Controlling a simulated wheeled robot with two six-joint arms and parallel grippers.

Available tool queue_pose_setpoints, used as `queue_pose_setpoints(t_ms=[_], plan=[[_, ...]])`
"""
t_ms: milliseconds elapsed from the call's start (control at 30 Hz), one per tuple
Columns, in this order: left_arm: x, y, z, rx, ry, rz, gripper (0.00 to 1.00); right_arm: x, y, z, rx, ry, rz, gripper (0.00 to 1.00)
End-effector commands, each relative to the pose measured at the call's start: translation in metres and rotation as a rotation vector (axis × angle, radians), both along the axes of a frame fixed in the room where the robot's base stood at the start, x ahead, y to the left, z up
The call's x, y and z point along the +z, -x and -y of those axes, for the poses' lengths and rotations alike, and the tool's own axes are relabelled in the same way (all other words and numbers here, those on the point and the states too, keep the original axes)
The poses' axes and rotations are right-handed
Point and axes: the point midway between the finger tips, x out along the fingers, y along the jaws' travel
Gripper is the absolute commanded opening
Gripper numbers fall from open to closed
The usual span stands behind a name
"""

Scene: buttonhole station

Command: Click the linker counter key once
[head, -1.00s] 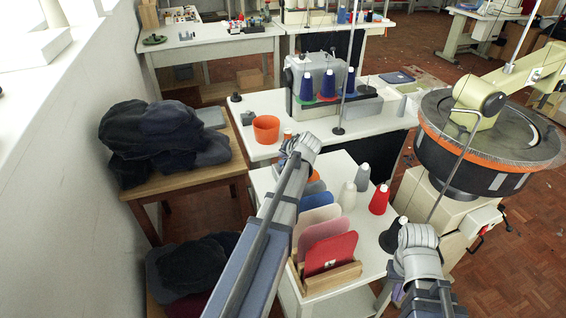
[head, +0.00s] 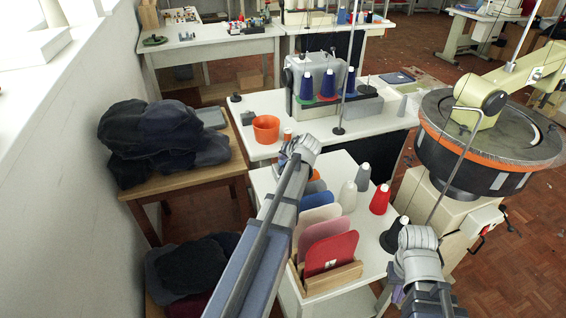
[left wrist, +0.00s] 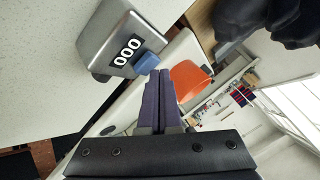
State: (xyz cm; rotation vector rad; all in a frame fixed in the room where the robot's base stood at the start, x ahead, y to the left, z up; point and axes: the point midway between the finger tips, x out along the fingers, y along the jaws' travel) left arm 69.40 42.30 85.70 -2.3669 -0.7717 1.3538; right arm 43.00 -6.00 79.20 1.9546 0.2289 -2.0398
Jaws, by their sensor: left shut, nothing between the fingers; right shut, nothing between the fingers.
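The linker counter (left wrist: 122,42) is a grey box with a display reading 000, seen close in the left wrist view. Its blue key (left wrist: 147,62) sticks out from the side facing my left gripper. My left gripper (left wrist: 158,76) is shut and empty, its dark purple fingertips just beside the key. I cannot tell if they touch it. In the head view my left wrist (head: 300,147) hangs over the white tables, its fingertips hidden, and I cannot clearly make out the counter. My right gripper (head: 418,240) is shut and empty at the lower right, its fingers mostly hidden.
An orange bowl (head: 265,129) stands on the linker table, near a machine with blue cones (head: 328,84). A rack of coloured panels (head: 331,252) and several cones, one red (head: 380,199), stand between my arms. Dark garments (head: 160,140) lie left; a round dial machine (head: 490,130) stands right.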

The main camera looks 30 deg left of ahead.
Motion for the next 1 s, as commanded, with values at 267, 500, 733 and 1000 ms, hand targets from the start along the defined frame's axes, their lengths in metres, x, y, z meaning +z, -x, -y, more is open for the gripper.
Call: queue_pose_setpoints(t_ms=[267, 500, 733, 1000], plan=[[-0.0039, 0.0, -0.0001, 0.0, 0.0, 0.0, 0.0, -0.0038, 0.0, 0.0, 0.0, 0.0, 0.0, 0.0], [-0.0066, 0.0001, 0.0, 0.0, 0.0, 0.0, 0.0, -0.0065, 0.0, 0.0, 0.0, 0.0, 0.0, 0.0], [-0.0092, 0.0, 0.0, 0.0, 0.0, 0.0, 0.0, -0.0092, 0.0, 0.0, 0.0, 0.0, 0.0, 0.0], [-0.0101, 0.0001, 0.0, 0.001, 0.0, -0.001, 0.0, -0.0101, 0.0, 0.0, 0.0, 0.0, 0.0, 0.0]])
